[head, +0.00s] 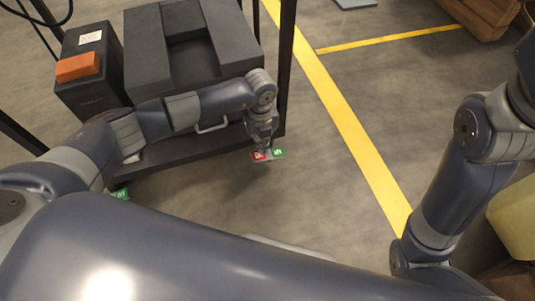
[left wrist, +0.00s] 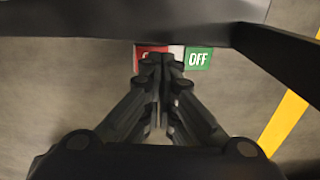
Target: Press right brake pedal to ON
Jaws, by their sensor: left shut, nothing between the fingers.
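The right brake pedal (head: 279,152) is at the lower right corner of the dark cart, with a red side and a green side. In the left wrist view the green plate (left wrist: 198,59) reads OFF, and a red plate (left wrist: 149,49) lies left of it with a pale strip between. My left gripper (head: 265,147) is shut and empty, pointing down at the pedal. Its fingers (left wrist: 164,62) cover part of the red side. Whether they touch it, I cannot tell. My right gripper is out of view.
The dark cart (head: 185,151) has black posts and carries a dark block (head: 230,40). A dark box with an orange block (head: 77,66) stands left. Another green pedal plate (head: 121,194) shows at lower left. Open floor with yellow lines (head: 345,120) lies right.

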